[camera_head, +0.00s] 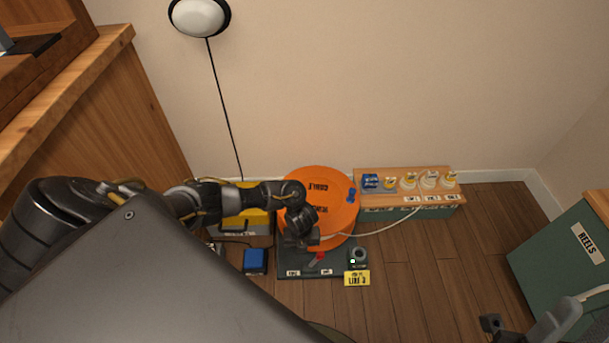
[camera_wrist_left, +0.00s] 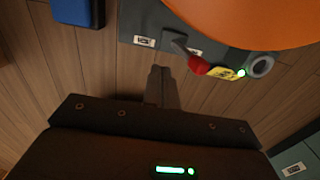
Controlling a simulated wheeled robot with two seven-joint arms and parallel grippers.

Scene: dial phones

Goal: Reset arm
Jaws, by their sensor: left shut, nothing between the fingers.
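My left arm comes in from the left in the head view, and my left gripper (camera_head: 312,241) is over the dark base plate in front of the orange reel. In the left wrist view its fingers (camera_wrist_left: 163,74) are together and empty, with wood floor beyond them. A red-handled lever (camera_wrist_left: 198,64) on the base plate (camera_wrist_left: 150,28) is just ahead of the fingers and apart from them. The lever also shows in the head view (camera_head: 318,258). My right gripper (camera_head: 492,324) is partly in view at the bottom right, its finger state unclear.
The orange cable reel (camera_head: 335,185) stands by the wall. A shelf (camera_head: 440,171) with several small spools is to its right. A blue box (camera_head: 255,260), a yellow case (camera_head: 250,220) and a yellow label (camera_head: 357,279) are nearby. A green REELS cabinet (camera_head: 560,245) stands right. Floor between is clear.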

